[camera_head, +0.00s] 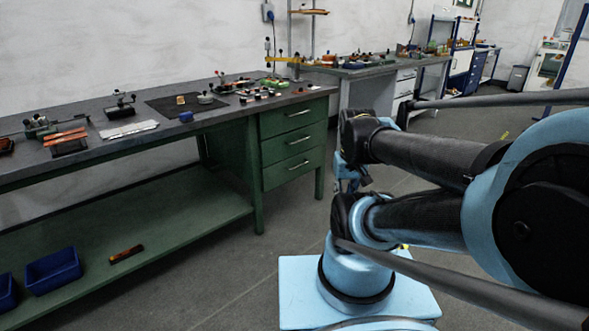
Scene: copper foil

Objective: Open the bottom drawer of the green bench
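The green bench (238,175) stands along the wall on the left. Its right end holds a stack of three green drawers, all flush with the cabinet front. The bottom drawer (281,174) is closed and has a short metal handle (298,164). My gripper (350,182) shows only in part beyond my arm, just right of the drawers in the picture. It appears apart from the handle, but its exact distance is hard to judge. Its fingers are small and partly hidden, so I cannot tell whether it is open or shut.
Tools and a black mat (170,105) lie on the bench top. A blue bin (53,271) and a small orange-and-black item (127,254) sit on the lower shelf. A grey bench (375,70) stands behind. The floor (275,230) before the drawers is clear.

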